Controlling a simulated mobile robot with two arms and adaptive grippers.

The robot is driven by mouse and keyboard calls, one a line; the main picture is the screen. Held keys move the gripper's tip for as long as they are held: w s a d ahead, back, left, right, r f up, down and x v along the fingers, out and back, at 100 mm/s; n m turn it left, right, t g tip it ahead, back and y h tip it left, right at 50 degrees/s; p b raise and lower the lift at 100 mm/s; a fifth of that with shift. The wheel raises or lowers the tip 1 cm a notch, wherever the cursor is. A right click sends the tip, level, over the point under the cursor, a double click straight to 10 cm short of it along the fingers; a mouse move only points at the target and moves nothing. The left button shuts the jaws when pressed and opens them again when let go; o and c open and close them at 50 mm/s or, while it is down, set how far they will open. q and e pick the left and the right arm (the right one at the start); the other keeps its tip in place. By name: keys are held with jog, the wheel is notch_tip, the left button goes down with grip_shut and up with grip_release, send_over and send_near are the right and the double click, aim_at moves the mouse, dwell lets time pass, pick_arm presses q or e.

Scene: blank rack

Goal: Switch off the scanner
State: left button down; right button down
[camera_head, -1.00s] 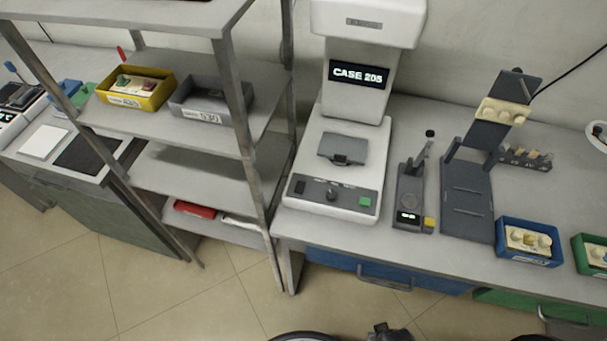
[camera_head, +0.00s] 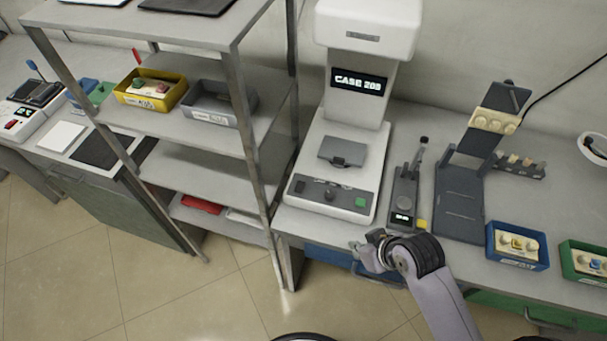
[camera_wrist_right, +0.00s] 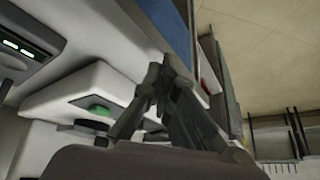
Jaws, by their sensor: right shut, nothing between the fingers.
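The scanner (camera_head: 352,95) is a tall white machine on the bench, with a lit display (camera_head: 359,84) starting "CASE 20". Its dark front panel (camera_head: 318,191) carries a black switch at the left, a round knob (camera_head: 330,196) and a green button (camera_head: 361,202) at the right. My right gripper (camera_head: 362,246) is shut and empty, in front of the bench edge, below and apart from the panel. In the right wrist view the shut fingers (camera_wrist_right: 158,82) show beside the white scanner base, with a green button (camera_wrist_right: 98,110) left of them. My left gripper is out of view.
Right of the scanner stand a small dark device (camera_head: 404,200) with a lever and a dark stand (camera_head: 462,200). Blue (camera_head: 516,262) and green (camera_head: 580,275) bins sit near the bench edge. A metal shelf rack (camera_head: 259,170) is close on the scanner's left.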

jog(key=w+a+r+n+y, duration=0.2)
jog(key=w+r+n, duration=0.3)
jog(key=r, duration=0.3)
jog(key=w+a+r+n+y, duration=0.3)
jog(key=w+a+r+n, duration=0.1)
jog(key=w+r, duration=0.3)
jog(key=shift+w+a+r+n+p, duration=0.35)
jog(key=shift+w+r+n, duration=0.05)
jog(key=shift+w, duration=0.4)
jog(key=p, duration=0.3)
send_over(303, 185)
jog(key=f, duration=0.6)
jog(key=shift+s+a+f, duration=0.25)
jog(key=shift+f, duration=0.15)
notch_tip(303, 185, down, 3)
jog(key=shift+w+d+r, duration=0.15)
jog(key=shift+w+d+f+p, duration=0.1)
jog(key=shift+f+p, duration=0.25)
jog(key=shift+f, duration=0.4)
